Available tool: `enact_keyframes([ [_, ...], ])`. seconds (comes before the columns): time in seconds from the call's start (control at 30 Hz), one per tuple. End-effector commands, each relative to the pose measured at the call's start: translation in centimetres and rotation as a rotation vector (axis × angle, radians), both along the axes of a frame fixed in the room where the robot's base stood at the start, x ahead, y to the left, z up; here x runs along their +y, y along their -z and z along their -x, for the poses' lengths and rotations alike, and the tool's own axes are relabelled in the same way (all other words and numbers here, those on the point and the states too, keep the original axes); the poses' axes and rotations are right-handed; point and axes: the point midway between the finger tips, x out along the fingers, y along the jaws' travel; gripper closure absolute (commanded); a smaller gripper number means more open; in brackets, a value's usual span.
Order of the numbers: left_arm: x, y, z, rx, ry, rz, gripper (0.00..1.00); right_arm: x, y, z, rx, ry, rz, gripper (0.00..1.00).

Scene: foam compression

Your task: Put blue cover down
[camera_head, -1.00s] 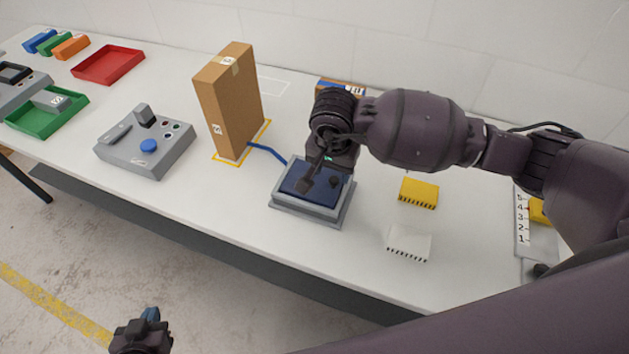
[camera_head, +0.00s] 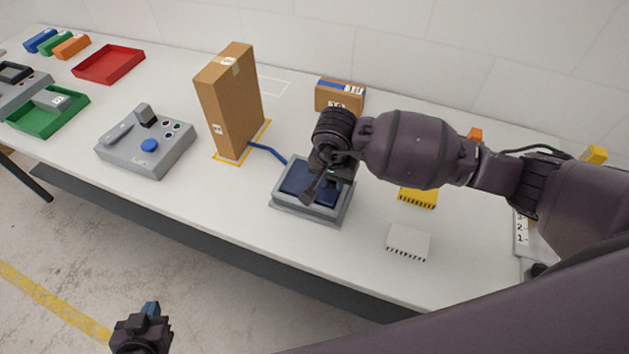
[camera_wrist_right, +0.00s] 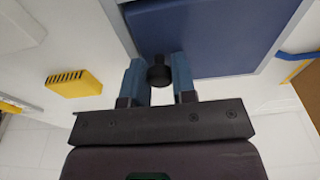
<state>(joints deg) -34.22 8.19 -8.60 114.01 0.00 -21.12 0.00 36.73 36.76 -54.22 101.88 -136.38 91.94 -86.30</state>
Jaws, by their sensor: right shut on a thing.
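The blue cover (camera_head: 297,178) is at the grey box (camera_head: 310,214) in the middle of the table. It fills much of the right wrist view (camera_wrist_right: 205,35), where I see it as a flat panel. My right gripper (camera_wrist_right: 158,74) is shut on the cover's black knob (camera_wrist_right: 157,71), with one finger on each side. In the head view my right gripper (camera_head: 318,185) and wrist hide part of the cover. I cannot tell whether the cover rests fully on the box. My left gripper (camera_head: 150,312) is away from the table at bottom left; its jaw opening is unclear.
A tall cardboard box (camera_head: 230,105) stands left of the grey box, with a blue strip (camera_head: 267,152) between them. A grey control panel (camera_head: 146,150) with a blue button is further left. A yellow block (camera_head: 418,197) and white block (camera_head: 408,242) lie to the right.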

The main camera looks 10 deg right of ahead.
Motion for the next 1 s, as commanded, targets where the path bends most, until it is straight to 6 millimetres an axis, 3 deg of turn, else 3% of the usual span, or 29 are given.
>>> enact_keyframes([
  [0.27, 0.1, 0.2, 0.5, 0.009, -0.004, 0.000, 1.00, 0.0, -0.3, 0.0, -0.001, 0.000, 0.000, 1.00],
  [0.47, 0.1, 0.3, 0.5, 0.010, -0.004, 0.000, 1.00, 0.0, -2.6, -0.2, -0.005, -0.002, 0.000, 1.00],
  [1.0, 0.0, 0.5, 0.1, 0.002, -0.001, 0.001, 1.00, 0.0, -15.6, -0.1, -0.006, 0.000, 0.000, 1.00],
])
